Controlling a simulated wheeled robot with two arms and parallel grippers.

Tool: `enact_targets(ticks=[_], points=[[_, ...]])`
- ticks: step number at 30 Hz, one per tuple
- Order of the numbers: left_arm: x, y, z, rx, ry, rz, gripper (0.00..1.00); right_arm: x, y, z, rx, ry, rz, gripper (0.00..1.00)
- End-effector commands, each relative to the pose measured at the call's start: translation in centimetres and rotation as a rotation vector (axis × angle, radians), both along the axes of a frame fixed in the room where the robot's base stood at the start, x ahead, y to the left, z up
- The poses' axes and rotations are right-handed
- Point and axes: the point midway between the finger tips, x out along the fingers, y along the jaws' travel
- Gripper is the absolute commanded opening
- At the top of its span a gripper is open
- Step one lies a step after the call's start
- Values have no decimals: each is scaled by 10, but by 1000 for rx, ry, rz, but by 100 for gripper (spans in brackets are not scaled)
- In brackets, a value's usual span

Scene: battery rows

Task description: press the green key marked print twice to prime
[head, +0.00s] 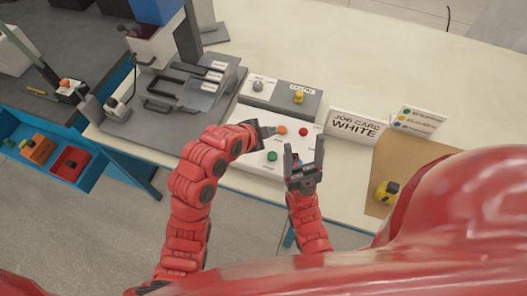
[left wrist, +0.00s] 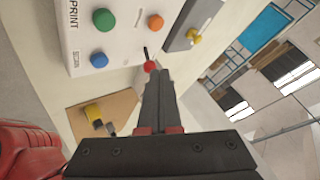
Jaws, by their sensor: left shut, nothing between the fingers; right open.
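The green key (head: 272,156) sits on a white panel (head: 255,118), near the panel's front edge. In the left wrist view the green key (left wrist: 104,19) stands at the top, with the word PRINT beside it. My left gripper (head: 270,131) is shut and empty, close to the orange key (head: 282,130) in the head view. Its closed fingertips (left wrist: 158,75) overlap the edge of the red key (left wrist: 149,66) in the wrist view; I cannot tell whether they touch anything. My right gripper (head: 304,148) is open and empty over the panel's right front part.
The red key (head: 303,131) is beside the orange one. A blue key (left wrist: 99,59) is beside the green one. A grey box with a yellow knob (head: 299,97) stands behind. A job card reading WHITE (head: 356,126) stands right. A brown mat (head: 385,158) holds a yellow-black object (head: 387,191).

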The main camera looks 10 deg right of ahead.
Motion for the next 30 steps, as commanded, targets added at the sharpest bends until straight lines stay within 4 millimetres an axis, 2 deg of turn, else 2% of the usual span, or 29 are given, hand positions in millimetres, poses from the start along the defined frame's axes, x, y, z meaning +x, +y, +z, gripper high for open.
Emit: enact_targets(ticks=[5, 20, 25, 30], points=[[-14, -2, -3, 52, 18, -57, 0, 0, 0, 2, 0, 0, 0, 68], [-14, -2, -8, 53, 20, -56, 0, 0, 0, 2, 0, 0, 0, 68], [-14, -2, -22, 52, 19, -55, 0, 0, 0, 3, 0, 0, 0, 68], [-14, -1, -46, 54, 23, -54, 0, 0, 0, 4, 0, 0, 0, 68]])
